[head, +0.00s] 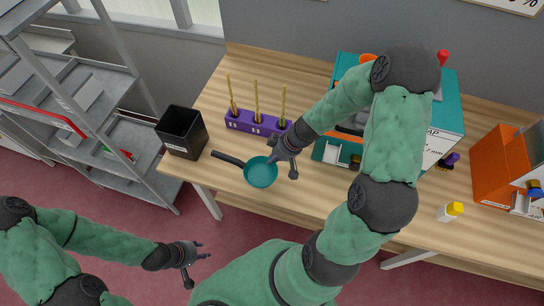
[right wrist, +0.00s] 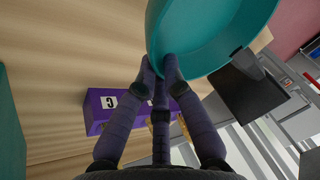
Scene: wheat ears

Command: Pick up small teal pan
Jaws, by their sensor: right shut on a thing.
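The small teal pan (head: 261,173) with a dark handle is near the table's front edge in the head view. Its handle points left toward the black bin. My right gripper (head: 284,158) reaches down to the pan's right rim. In the right wrist view, the teal pan (right wrist: 215,30) fills the top, and my right gripper (right wrist: 162,72) is shut on its rim. I cannot tell whether the pan touches the table. My left gripper (head: 194,262) is open and empty, in front of the table at lower left.
A black bin (head: 182,132) stands left of the pan. A purple block (head: 245,122) holding wheat ears stands behind it and shows in the right wrist view (right wrist: 100,112). A teal box (head: 448,95), orange box (head: 495,165) and yellow-capped bottle (head: 449,212) are to the right. Grey shelves (head: 95,105) stand left.

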